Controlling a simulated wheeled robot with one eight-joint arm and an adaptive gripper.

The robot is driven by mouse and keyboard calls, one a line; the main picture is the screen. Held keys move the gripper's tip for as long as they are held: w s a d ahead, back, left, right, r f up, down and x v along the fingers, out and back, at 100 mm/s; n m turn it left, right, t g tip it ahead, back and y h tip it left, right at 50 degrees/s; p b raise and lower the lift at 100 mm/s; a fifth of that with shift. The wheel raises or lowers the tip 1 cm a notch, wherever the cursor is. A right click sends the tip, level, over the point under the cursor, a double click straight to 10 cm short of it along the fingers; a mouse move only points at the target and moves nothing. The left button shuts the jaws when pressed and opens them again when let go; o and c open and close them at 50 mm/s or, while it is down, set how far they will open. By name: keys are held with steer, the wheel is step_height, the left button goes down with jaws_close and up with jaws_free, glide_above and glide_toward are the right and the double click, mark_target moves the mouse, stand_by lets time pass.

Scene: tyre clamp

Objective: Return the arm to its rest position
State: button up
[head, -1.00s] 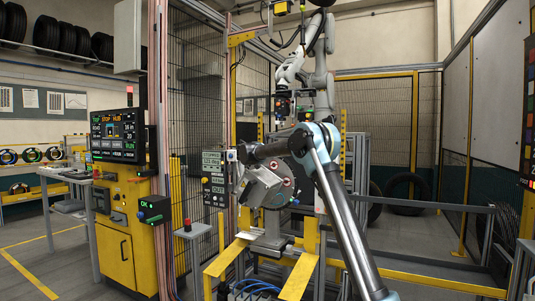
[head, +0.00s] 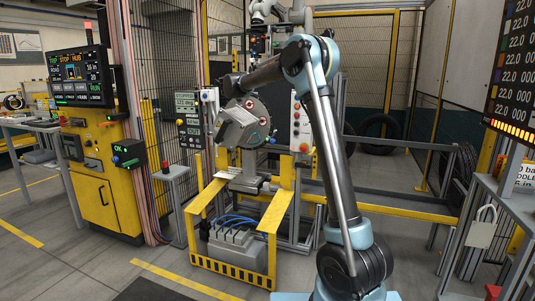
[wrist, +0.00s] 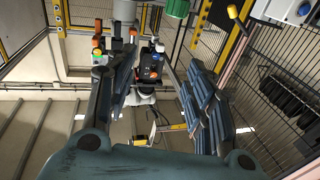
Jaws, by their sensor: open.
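My arm rises from its base at the lower right of the head view, bends at a high elbow, and its forearm reaches left to the tyre clamp. The clamp's round grey disc (head: 256,117) and angled grey block (head: 238,128) sit under and beside the arm's end. My gripper is hard to make out there. In the wrist view my gripper (wrist: 162,92) is open, its two dark ridged fingers wide apart. I see nothing held between them. Beyond them are a background robot arm, fencing and coloured lamps.
A yellow control cabinet (head: 103,200) with a screen (head: 82,78) stands left. A yellow frame (head: 270,235) lies below the clamp. A white button panel (head: 299,125) stands beside the arm. Right are a bench with a padlock shape (head: 482,228) and a large display (head: 511,65). Floor is clear at lower left.

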steer(key=s+d+f+n+g+y, duration=0.1)
steer(key=s+d+n+g+y, duration=0.3)
steer(key=s, duration=0.6)
steer(key=s+d+f+n+t+y, duration=0.1)
steer(key=s+d+n+y, duration=0.2)
steer(key=s+d+y, duration=0.5)
steer(key=s+d+f+m+g+h, duration=0.1)
steer(key=s+d+f+g+h, duration=0.2)
steer(key=s+d+f, duration=0.5)
steer(key=s+d+f+m+g+h, duration=0.2)
steer(key=s+d+f+g, duration=0.4)
steer(key=s+f, duration=1.4)
steer(key=s+d+f+m+g+h, duration=0.2)
steer(key=s+d+f, duration=0.8)
steer(key=s, duration=1.3)
step_height(320, 180, down, 4)
steer(key=g+h, duration=0.2)
steer(key=h, duration=0.1)
steer(key=shift+s+f, duration=0.15)
steer(key=shift+s, duration=0.1)
steer(key=shift+d, duration=0.1)
steer(key=shift+w+f+g, duration=0.2)
steer(key=shift+w+g, duration=0.1)
steer(key=shift+w, duration=0.2)
